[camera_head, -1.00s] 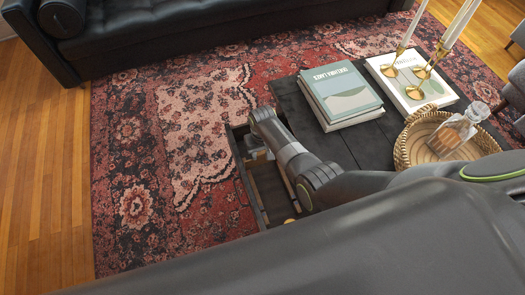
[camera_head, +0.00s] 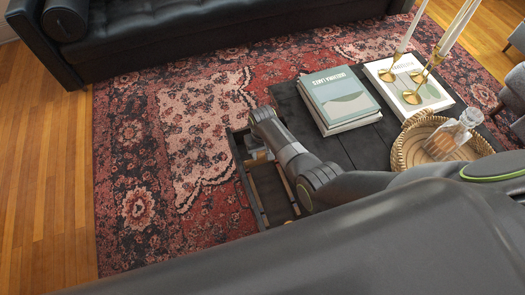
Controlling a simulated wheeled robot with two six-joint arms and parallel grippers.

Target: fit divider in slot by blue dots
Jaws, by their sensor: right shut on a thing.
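An open dark drawer (camera_head: 239,165) juts out from the left side of the black coffee table. My right gripper (camera_head: 258,156) reaches into the far end of the drawer, pointing down. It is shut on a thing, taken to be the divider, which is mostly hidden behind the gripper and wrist. A small pale patch shows beside the fingers. The blue dots and the slot cannot be made out. My left gripper is not in view.
On the coffee table (camera_head: 368,148) lie a stack of books (camera_head: 342,98), a white book (camera_head: 436,100) with brass candlesticks (camera_head: 420,78), and a wicker tray (camera_head: 405,150) with a glass bottle (camera_head: 448,137). The patterned rug (camera_head: 190,140) left of the drawer is clear.

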